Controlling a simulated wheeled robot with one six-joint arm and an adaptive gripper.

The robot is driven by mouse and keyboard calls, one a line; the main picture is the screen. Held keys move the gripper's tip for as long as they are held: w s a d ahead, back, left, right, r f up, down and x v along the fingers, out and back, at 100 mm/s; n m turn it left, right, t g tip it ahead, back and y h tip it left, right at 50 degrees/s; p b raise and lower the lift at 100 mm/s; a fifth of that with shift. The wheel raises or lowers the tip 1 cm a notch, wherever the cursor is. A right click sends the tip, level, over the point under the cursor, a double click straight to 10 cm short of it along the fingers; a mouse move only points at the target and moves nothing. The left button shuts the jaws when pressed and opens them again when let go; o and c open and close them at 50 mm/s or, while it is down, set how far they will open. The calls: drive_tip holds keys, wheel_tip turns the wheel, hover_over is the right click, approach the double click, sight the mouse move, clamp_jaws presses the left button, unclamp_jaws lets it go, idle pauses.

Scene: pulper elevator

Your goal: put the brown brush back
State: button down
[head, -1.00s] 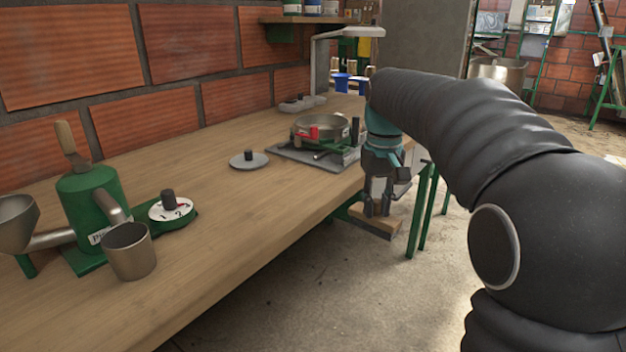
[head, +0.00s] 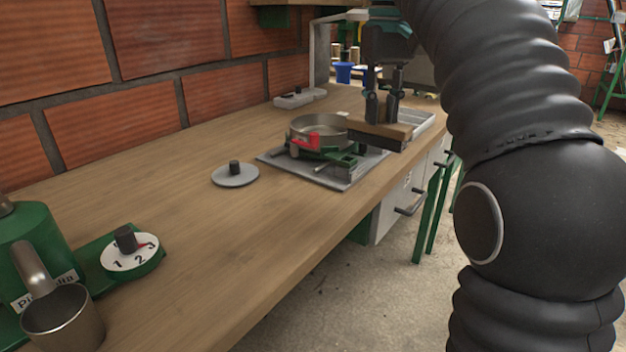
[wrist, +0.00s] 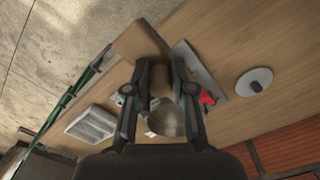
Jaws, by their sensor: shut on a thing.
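The brown brush (head: 376,131), a wooden block with dark bristles underneath, is held in my gripper (head: 383,112). In the wrist view the brush (wrist: 139,41) extends from between the fingertips of my gripper (wrist: 161,82). The fingers are shut on it. In the head view the brush hides part of the bench behind it, so its exact height above the surface is hard to tell.
A metal pan (head: 318,127) on a green stand with a red part sits on a grey plate (head: 333,176). A grey tray (head: 425,121) lies at the bench's right edge. A round disc (head: 235,175) with a knob lies left.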

drive_tip(key=shift+s+a+f+b, duration=0.2)
drive_tip(key=shift+a+f+b, duration=0.7)
drive_tip(key=shift+a+f, duration=1.8)
drive_tip(key=shift+s+a+f+b, duration=0.2)
drive_tip(key=shift+a+f+b, duration=0.65)
drive_tip(key=shift+a+f, duration=1.85)
drive_tip(key=shift+a, duration=0.1)
drive_tip(key=c, duration=1)
unclamp_jaws()
wheel_tip(320, 180, up, 12)
drive_tip(key=p, duration=0.4)
drive_tip(key=shift+r+p, duration=0.1)
drive_tip(key=shift+p, duration=0.25)
